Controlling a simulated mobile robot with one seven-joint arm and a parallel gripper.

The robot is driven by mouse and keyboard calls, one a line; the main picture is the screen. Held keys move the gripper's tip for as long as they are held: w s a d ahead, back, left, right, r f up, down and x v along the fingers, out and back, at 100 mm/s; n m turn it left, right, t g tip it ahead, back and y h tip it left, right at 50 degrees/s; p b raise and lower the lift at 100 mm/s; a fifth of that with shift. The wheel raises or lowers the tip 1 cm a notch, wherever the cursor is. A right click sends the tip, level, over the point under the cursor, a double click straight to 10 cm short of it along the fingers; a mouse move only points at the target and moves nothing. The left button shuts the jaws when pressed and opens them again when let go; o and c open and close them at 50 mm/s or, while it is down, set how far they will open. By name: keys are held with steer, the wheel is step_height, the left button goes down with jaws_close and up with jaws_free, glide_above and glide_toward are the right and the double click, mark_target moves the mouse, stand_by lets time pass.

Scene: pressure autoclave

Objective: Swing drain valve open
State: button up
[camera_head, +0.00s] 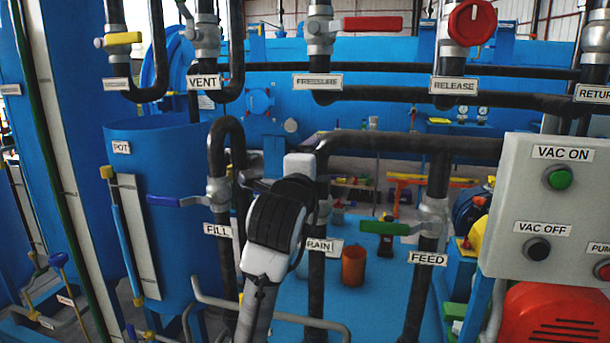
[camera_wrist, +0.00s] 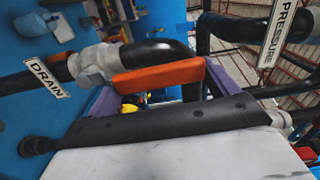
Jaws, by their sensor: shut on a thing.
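The drain valve shows in the wrist view as a grey valve body (camera_wrist: 92,62) on a black pipe, beside the DRAIN label (camera_wrist: 48,77). Its orange handle (camera_wrist: 158,77) lies between the purple fingers of my gripper (camera_wrist: 160,84), which is shut on it. In the wrist view the handle runs roughly along the pipe's line; its exact turn angle is unclear. In the head view my arm and gripper hide the handle and most of the valve. The DRAIN label (camera_head: 324,246) is partly covered there.
The FILL valve with a blue handle (camera_head: 164,200) is left of my arm; the FEED valve with a green handle (camera_head: 385,227) is right. Pipes surround my gripper. A control box (camera_head: 520,205) stands at the right, and the blue pot (camera_head: 165,220) at the left.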

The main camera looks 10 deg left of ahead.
steer(key=shift+d+m, duration=0.25)
steer(key=shift+m, duration=0.05)
steer(key=o, duration=1.2)
steer(key=shift+s, duration=0.15)
steer(key=s+b, duration=0.2)
steer(key=s, duration=1.1)
steer(key=shift+s+a, duration=0.2)
steer(key=shift+s, duration=0.1)
